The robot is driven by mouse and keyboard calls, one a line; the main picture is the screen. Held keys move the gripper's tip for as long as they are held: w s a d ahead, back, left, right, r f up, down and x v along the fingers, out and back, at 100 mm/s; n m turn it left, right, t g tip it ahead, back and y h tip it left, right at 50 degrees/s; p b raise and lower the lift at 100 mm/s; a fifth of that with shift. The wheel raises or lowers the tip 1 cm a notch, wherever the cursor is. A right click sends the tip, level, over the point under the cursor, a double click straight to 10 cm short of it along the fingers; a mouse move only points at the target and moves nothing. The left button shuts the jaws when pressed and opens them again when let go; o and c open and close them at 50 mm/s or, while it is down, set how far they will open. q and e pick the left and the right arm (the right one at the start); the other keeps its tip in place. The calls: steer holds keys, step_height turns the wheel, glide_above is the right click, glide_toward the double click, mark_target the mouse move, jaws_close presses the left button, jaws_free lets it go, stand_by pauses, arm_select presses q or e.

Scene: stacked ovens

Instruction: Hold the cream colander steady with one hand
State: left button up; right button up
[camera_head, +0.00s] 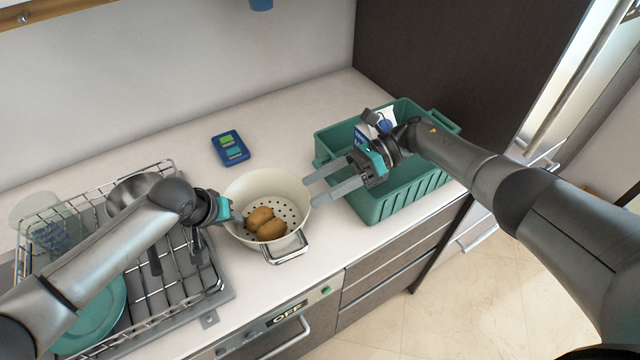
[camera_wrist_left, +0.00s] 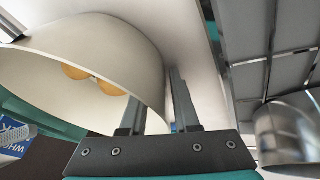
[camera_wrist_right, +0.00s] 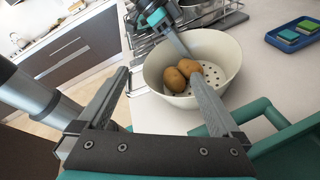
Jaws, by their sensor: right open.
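The cream colander (camera_head: 266,183) stands upright on the counter with two brown potatoes (camera_head: 265,223) inside. It also shows in the left wrist view (camera_wrist_left: 110,45) and the right wrist view (camera_wrist_right: 215,50). My left gripper (camera_head: 236,218) is at its left rim. Its fingers are close together on either side of the wall, one inside the bowl, and appear shut on it. My right gripper (camera_head: 312,191) is open and empty, just right of the colander's rim. In the right wrist view, its spread fingers (camera_wrist_right: 165,90) point toward the colander.
A teal crate (camera_head: 385,205) holding a blue-and-white box (camera_head: 372,135) stands to the right, beneath my right gripper. A wire dish rack (camera_head: 150,290) with a metal bowl and teal plate is at left. A blue sponge tray (camera_head: 230,148) lies behind. The counter's front edge is close.

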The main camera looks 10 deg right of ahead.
arm_select(q)
steer(key=shift+o, duration=0.5)
steer(key=shift+a, duration=0.15)
steer(key=shift+a+r, duration=0.2)
steer(key=shift+r, duration=0.25)
steer(key=v, duration=1.1)
steer(key=shift+s+d, duration=0.2)
steer(key=shift+d, duration=0.1)
steer(key=shift+s, duration=0.1)
